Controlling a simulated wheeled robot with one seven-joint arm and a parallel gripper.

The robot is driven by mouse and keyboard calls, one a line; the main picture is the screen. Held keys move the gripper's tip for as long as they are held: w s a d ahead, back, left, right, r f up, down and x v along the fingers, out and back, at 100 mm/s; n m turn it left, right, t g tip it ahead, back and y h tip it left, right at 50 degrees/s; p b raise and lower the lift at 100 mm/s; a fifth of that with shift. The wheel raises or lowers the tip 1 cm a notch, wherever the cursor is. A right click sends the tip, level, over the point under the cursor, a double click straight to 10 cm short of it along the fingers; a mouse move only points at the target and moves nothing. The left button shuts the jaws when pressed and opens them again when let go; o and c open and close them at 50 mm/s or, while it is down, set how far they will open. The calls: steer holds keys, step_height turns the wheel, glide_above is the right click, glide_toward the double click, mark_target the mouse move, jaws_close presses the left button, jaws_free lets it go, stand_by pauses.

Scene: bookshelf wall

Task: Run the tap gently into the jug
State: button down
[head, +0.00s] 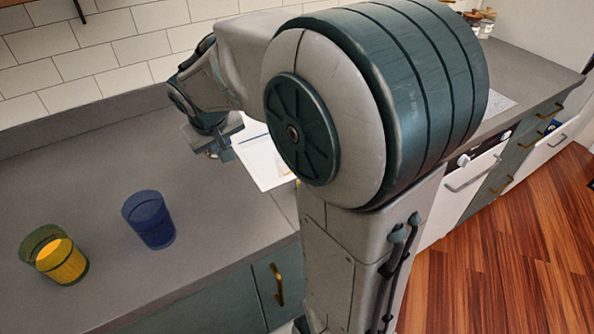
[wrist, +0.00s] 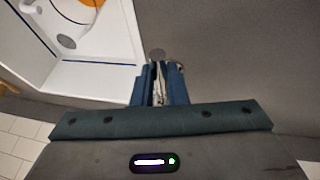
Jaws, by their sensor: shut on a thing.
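My gripper (wrist: 157,70) is shut on a thin, pale metallic piece (wrist: 158,82), with a finger on each side of it. The piece looks like the tap's lever, but most of it is hidden by the fingers. A small grey round part (wrist: 157,54) shows just beyond the fingertips. In the head view my gripper (head: 217,153) is low over the counter at the edge of the white sink (head: 262,160). The sink (wrist: 110,62) also shows in the wrist view. An orange object (wrist: 92,3), perhaps the jug, is cut off at the top. No water stream is visible.
On the grey counter (head: 100,180) stand a blue tumbler (head: 149,220) and a yellow-green tumbler (head: 58,262) with orange contents. A tiled wall (head: 90,60) rises behind. My arm hides much of the sink in the head view.

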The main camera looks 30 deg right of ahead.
steer(key=shift+a+f, duration=0.1)
steer(key=shift+a+m+b, duration=0.2)
steer(key=shift+m+b, duration=0.1)
steer(key=shift+b, duration=0.35)
steer(key=shift+w+a+m+h+b, duration=0.1)
steer(key=shift+a+m+h+b, duration=0.3)
steer(key=shift+m+b, duration=0.15)
steer(key=shift+w+a+m+g+b, duration=0.15)
steer(key=shift+a+m+g+b, duration=0.25)
steer(key=shift+a+m+b, duration=0.35)
steer(key=shift+d, duration=0.15)
stand_by(5.8)
